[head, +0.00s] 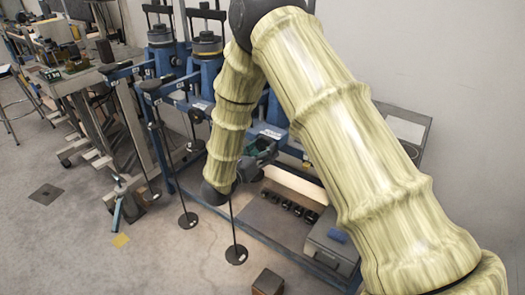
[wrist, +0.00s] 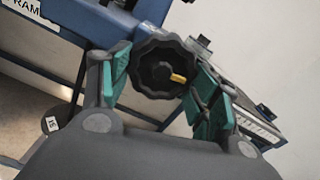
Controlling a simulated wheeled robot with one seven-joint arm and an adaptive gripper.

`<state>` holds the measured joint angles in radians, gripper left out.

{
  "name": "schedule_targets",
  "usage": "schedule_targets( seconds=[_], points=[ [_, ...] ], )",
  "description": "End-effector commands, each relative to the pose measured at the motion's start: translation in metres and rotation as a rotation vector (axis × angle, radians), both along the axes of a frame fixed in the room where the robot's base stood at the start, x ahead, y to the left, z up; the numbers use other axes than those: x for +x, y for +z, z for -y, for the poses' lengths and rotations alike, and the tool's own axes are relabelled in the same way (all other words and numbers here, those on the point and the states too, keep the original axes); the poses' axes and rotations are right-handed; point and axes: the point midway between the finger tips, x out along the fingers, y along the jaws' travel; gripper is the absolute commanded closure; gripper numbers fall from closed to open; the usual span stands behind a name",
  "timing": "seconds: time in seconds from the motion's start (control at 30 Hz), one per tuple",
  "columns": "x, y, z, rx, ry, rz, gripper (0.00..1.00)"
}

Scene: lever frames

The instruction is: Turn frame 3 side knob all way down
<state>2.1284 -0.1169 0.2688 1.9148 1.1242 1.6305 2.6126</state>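A black, scalloped round knob (wrist: 158,72) with a yellow mark on its face sits on a blue frame (wrist: 110,22) in the wrist view. The mark points to the right. My gripper (wrist: 160,88) is open, with its teal-padded fingers on the left and right of the knob. I cannot tell whether the pads touch it. A white label (wrist: 20,8) reading "FRAM" is cut off, so its number is hidden. In the head view my gripper (head: 262,150) is small at the blue frames, and my arm hides much of the frame behind it.
Blue lever frames (head: 165,75) stand in a row along the wall. Thin rods with black discs (head: 236,254) stand in front. A grey box (head: 332,248) and a small brown block (head: 267,282) are at the lower right. The floor at left front is mostly clear.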

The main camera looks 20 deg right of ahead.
Motion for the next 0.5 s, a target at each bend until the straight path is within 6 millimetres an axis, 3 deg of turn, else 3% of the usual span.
schedule_targets(
  seconds=[0.1, 0.5],
  points=[
    [0.0002, 0.0, -0.0001, 0.0, 0.001, 0.0, 0.62],
    [0.0, -0.0005, -0.0001, -0.037, 0.001, -0.048, 0.62]
  ],
)
